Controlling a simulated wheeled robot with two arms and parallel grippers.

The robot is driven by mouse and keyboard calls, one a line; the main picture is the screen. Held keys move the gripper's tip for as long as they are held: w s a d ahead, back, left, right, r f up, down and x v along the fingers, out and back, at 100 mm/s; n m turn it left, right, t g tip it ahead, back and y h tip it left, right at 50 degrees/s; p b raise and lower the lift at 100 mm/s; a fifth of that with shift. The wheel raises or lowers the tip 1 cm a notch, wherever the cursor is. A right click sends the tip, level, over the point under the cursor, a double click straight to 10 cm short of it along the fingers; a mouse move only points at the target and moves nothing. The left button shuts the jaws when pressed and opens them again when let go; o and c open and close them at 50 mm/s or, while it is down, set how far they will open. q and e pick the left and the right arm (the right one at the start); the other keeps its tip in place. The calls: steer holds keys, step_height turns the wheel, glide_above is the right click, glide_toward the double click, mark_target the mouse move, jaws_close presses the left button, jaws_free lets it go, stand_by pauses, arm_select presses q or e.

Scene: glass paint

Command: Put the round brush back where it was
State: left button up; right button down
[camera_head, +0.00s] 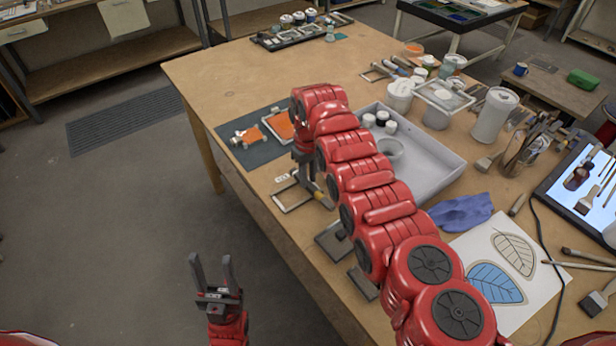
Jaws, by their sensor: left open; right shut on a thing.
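My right arm reaches across the table from the lower right. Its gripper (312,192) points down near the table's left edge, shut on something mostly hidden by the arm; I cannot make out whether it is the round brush. My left gripper (211,264) is open and empty, fingers pointing up in the picture, over the floor left of the table. Several brushes stand in a jar (516,158) at the right. Other brushes lie on the table near the leaf drawing (490,268) and on the lit panel (554,192). I cannot tell which brush is the round one.
A dark mat (243,152) with orange pieces lies left of my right arm. A white tray (447,172) with small pots is right of it. A blue cloth (461,212), white containers (493,116) and a cable crowd the right side. The table's back left (225,80) is clear.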

steer(key=shift+f+b, duration=0.3)
steer(key=shift+b, duration=0.05)
stand_by(0.8)
steer(key=c, duration=0.6)
jaws_free()
steer(key=shift+r, duration=0.3)
step_height(320, 180, up, 17)
steer(key=p, duration=0.5)
steer(key=shift+f, duration=0.15)
